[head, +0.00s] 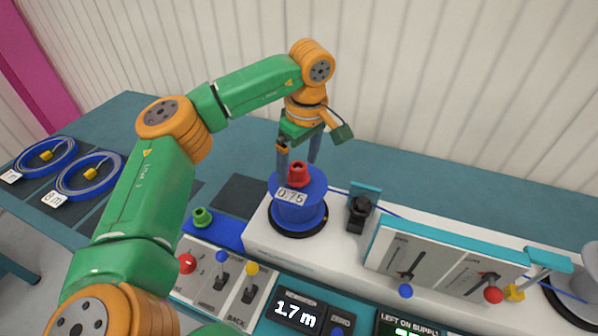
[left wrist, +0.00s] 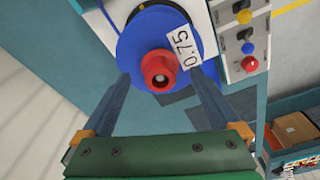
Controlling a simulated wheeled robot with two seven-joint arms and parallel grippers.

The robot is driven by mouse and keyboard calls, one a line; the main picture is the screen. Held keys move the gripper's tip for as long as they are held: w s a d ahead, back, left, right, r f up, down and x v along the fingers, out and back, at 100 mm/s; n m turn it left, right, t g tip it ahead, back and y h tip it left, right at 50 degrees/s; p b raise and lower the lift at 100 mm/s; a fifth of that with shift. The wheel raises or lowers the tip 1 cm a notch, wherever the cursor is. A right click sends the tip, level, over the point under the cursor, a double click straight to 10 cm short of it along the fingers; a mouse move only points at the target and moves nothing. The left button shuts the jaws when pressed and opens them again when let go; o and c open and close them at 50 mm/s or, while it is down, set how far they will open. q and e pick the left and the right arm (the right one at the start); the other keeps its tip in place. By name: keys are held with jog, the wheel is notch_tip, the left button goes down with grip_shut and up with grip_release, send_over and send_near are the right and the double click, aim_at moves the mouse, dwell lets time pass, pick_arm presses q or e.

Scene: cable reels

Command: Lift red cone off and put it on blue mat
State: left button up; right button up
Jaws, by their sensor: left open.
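The red cone (head: 298,174) sits on top of the blue reel (head: 302,210), which bears a "0.75" label. In the left wrist view the red cone (left wrist: 158,70) shows end-on at the middle of the reel (left wrist: 130,50). My left gripper (head: 298,163) is open above the reel. Its fingers are on either side of the cone in the picture, apart from it, with nothing between them in grip. The blue mat (head: 230,235) lies left of the white machine, with a green cone (head: 202,217) at its far left part. My right gripper is not in view.
A black post (head: 360,210) and a panel with sliders (head: 440,265) stand right of the reel. A lever panel (head: 220,275) and a "1.7 m" display (head: 297,313) are in front. Blue cable coils (head: 90,174) lie at the far left.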

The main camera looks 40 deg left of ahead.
pick_arm(q)
jog(key=shift+a+f, duration=0.1)
jog(key=shift+f, duration=0.45)
jog(key=shift+s, duration=0.1)
jog(key=shift+c, duration=1.1)
jog(key=c, duration=1.2)
notch_tip(320, 180, up, 6)
jog(key=shift+c, duration=0.2)
notch_tip(320, 180, up, 4)
jog(key=shift+r+p, duration=0.15)
jog(key=shift+p, duration=0.35)
jog(key=o, duration=0.8)
jog(key=c, duration=0.8)
jog(key=shift+p, duration=0.3)
